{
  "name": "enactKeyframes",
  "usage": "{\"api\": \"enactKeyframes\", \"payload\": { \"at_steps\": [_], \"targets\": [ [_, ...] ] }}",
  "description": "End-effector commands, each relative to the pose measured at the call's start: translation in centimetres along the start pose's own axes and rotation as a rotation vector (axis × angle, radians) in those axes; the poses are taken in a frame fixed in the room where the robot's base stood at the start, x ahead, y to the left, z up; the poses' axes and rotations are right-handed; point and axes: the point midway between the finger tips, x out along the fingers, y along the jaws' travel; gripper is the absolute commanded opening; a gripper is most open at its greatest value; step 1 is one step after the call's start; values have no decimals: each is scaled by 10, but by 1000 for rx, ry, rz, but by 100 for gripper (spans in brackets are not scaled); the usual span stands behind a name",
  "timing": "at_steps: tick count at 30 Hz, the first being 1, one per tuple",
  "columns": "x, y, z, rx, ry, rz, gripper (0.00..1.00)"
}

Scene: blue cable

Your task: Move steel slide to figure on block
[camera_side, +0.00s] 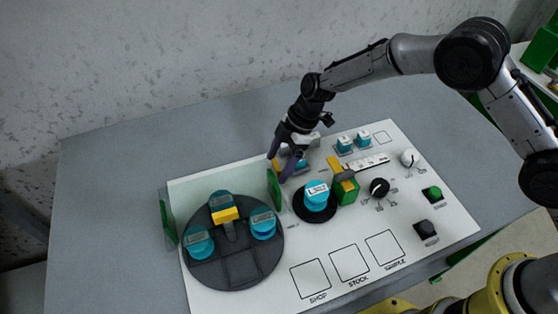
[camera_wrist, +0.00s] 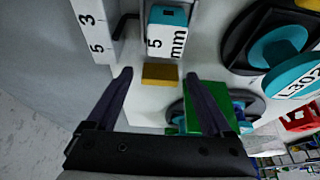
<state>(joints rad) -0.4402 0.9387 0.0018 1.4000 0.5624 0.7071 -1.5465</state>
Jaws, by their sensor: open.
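A pale strip with dark marks (camera_side: 367,165) lies on the white board, with a small grey piece (camera_side: 346,175) at its left end that may be the steel slide. In the wrist view a white strip with figures 3 and 5 (camera_wrist: 95,30) shows at upper left, and a teal block labelled "5 mm" (camera_wrist: 166,35) beside it. A yellow piece (camera_wrist: 160,73) lies just below that block. My gripper (camera_wrist: 158,80) is open and empty, its fingers either side of the yellow piece in the picture. In the side view my gripper (camera_side: 284,165) is low over the board's back part, partly hiding a teal block (camera_side: 302,163).
A green upright panel (camera_side: 274,190) stands close to my fingers. A black turntable (camera_side: 240,265) with teal pieces is at left. A teal cylinder (camera_side: 316,191), a green block (camera_side: 345,191) and knobs (camera_side: 380,187) crowd the middle and right. Printed squares at the front are empty.

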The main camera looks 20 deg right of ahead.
Motion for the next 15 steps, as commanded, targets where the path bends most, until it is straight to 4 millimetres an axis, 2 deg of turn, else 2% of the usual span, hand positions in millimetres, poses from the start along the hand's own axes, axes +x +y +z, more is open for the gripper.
{"api": "enactKeyframes", "payload": {
  "at_steps": [3,15],
  "targets": [
    [0,0,0,0,0,0,85],
    [-1,0,0,0,0,1,13]
  ]
}}
